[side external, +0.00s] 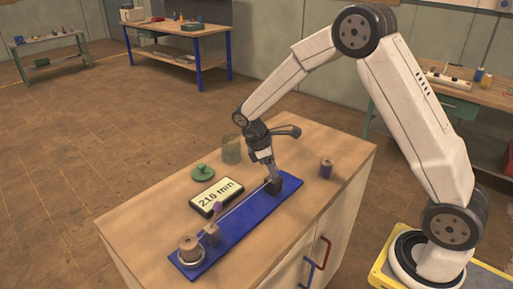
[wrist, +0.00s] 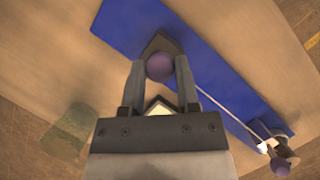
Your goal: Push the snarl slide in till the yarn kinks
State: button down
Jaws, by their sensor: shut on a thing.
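The snarl slide is a dark block (side external: 274,186) on the far right part of the blue board (side external: 226,235). In the wrist view its purple knob (wrist: 160,67) sits between the fingers of my gripper (wrist: 160,75), which is shut on it. My gripper (side external: 270,175) comes down from above onto the slide in the side view. The pale yarn (side external: 242,199) runs from the slide toward a small post (side external: 212,236) with a purple ball. It looks straight in the wrist view (wrist: 228,114). A brown spool (side external: 189,247) stands at the board's near left end.
A display (side external: 216,196) behind the board appears to read 210 mm. A green lidded piece (side external: 203,173), a greenish translucent jar (side external: 231,150) and a purple-brown spool (side external: 326,168) stand on the wooden bench top (side external: 150,222). The bench's front right is clear.

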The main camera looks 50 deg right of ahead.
jog(key=a, duration=0.7)
jog(key=shift+w+a, duration=0.1)
jog(key=shift+c, duration=1.8)
grip_release()
jog(key=shift+r, duration=0.1)
jog(key=v, duration=0.7)
jog(key=shift+r, duration=0.3)
